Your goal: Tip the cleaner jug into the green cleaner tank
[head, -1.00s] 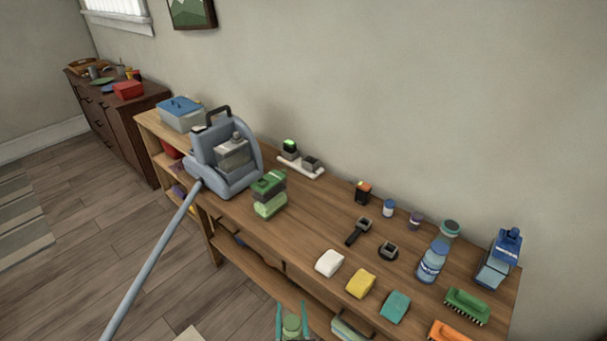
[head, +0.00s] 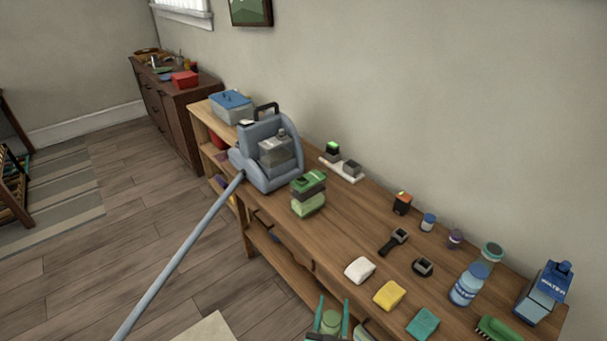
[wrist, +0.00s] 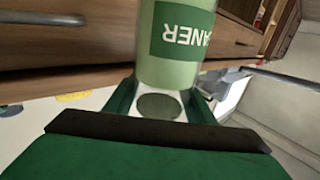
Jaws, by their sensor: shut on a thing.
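The cleaner jug (wrist: 178,45) is pale green with a darker green label; the letters "ANER" show upside down in the wrist view. My gripper (head: 330,314) is shut on it at the bottom edge of the head view, in front of the workbench. The jug's green round top (head: 330,320) shows between the fingers there; much of it is hidden or out of frame. The green cleaner tank (head: 308,203) stands upright on the workbench, with a green top, a dark middle band and a pale green lower part. The jug is apart from the tank, nearer to me.
A grey-blue cleaning machine (head: 260,160) with a long grey tube (head: 180,253) stands just behind and left of the tank. White, yellow and teal cloths (head: 389,294) lie along the front of the workbench (head: 340,225). Bottles stand at right. Bare wood surrounds the tank's right side.

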